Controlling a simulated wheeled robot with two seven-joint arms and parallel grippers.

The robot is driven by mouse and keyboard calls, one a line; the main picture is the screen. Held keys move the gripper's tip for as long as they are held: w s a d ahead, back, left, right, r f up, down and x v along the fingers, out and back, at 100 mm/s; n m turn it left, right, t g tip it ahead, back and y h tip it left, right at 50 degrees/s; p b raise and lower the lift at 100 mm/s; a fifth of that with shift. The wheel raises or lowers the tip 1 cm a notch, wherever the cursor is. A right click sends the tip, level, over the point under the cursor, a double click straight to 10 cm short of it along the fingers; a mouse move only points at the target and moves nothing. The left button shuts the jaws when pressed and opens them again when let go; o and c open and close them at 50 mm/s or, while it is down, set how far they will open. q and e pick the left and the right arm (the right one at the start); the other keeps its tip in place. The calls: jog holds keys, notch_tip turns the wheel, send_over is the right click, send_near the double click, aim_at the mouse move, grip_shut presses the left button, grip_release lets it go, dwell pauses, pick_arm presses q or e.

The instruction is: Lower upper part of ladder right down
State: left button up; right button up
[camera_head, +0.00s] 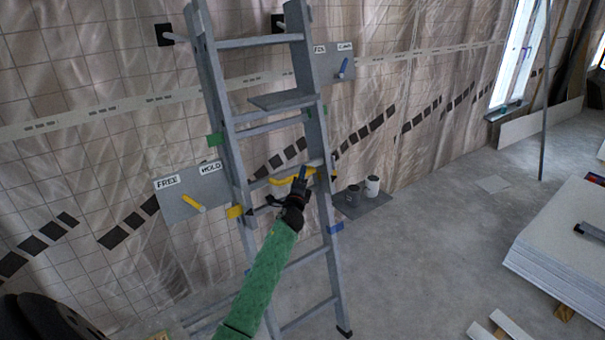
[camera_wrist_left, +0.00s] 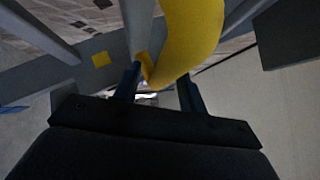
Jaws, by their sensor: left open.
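The grey metal ladder (camera_head: 216,95) stands upright against the plastic-covered wall, its upper part overlapping the lower part. A yellow handle (camera_head: 284,180) sits across the middle of the ladder. My left gripper (camera_head: 303,174) is at the right part of this handle. In the left wrist view the yellow handle (camera_wrist_left: 190,35) passes close in front of and partly between the two dark fingers (camera_wrist_left: 160,88), which are apart. Contact cannot be told. Yellow tape (camera_head: 235,212), green tape (camera_head: 215,139) and blue tape (camera_head: 335,228) mark the rails. My right gripper is not in view.
A left panel (camera_head: 180,209) reads FREE and HOLD and has a yellow lever (camera_head: 193,203). A right panel (camera_head: 332,66) has a blue lever (camera_head: 343,67).

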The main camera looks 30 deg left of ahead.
pick_arm(q)
jog(key=shift+w+a+r, duration=0.1)
jog(key=shift+w+a, duration=0.1)
jog(key=shift+w, duration=0.3)
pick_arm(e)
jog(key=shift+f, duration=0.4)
pick_arm(q)
grip_shut()
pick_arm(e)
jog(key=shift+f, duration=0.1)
